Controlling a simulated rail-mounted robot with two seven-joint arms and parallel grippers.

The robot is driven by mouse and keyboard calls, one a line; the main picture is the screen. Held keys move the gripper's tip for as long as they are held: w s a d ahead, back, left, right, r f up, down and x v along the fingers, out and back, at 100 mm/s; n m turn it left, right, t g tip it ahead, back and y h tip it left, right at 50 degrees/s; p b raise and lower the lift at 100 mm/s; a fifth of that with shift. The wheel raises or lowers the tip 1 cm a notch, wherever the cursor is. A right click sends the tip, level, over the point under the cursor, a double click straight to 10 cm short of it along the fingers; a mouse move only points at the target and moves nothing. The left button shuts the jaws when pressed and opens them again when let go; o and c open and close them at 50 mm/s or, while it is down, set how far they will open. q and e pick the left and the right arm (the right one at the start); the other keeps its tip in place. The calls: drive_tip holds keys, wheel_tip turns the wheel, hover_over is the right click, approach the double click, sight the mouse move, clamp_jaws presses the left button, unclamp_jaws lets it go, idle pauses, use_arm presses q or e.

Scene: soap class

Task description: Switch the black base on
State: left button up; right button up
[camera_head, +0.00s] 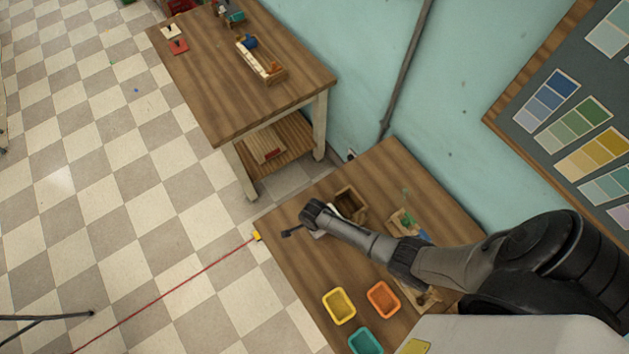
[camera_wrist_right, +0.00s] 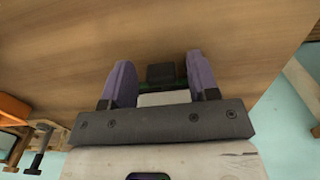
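A small black block (camera_wrist_right: 161,73), which looks like the black base, shows between the fingers of my right gripper (camera_wrist_right: 159,62) in the right wrist view. The two purple fingers are spread, with a gap on each side of the block. A green strip and a pale piece show just below it. I cannot make out a switch or its state. In the head view my right arm reaches over the near table, and a small dark piece (camera_head: 290,233) shows beside its end; I cannot tell whether it is the base. My left gripper is not in view.
The near wooden table (camera_head: 285,262) holds a wooden box (camera_head: 350,203), a yellow bin (camera_head: 339,306), an orange bin (camera_head: 383,299) and a teal bin (camera_head: 366,341). A red line runs across the floor to a yellow piece (camera_head: 257,236) at the table edge. Another table (camera_head: 220,85) stands behind.

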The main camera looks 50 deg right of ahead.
drive_tip(key=shift+d, duration=0.1)
drive_tip(key=shift+r, duration=0.6)
wheel_tip(320, 180, up, 13)
drive_tip(key=p, duration=0.2)
drive_tip(key=shift+f, duration=0.2)
idle(0.3)
